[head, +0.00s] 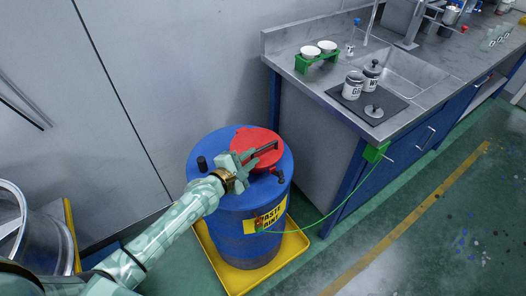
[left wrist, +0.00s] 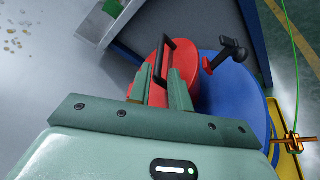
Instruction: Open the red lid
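The round red lid (head: 258,141) lies on top of the blue drum (head: 211,154), toward the back right of its top. The lid also shows in the left wrist view (left wrist: 184,63), with a dark bar handle (left wrist: 170,45) standing on it. My left gripper (head: 255,157) is over the lid, at the handle. In the left wrist view its two fingers (left wrist: 160,92) are apart, with the near end of the handle between or just beyond them. I cannot tell whether they touch it. The fingers partly hide the lid. My right gripper is not in view.
The drum stands in a yellow tray (head: 293,246), with a dark fitting (head: 281,176) at its top's right edge. A sink counter (head: 300,88) stands close on the right. A green cable (head: 345,199) runs from the counter to the drum. A metal wheel (head: 25,225) is at left.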

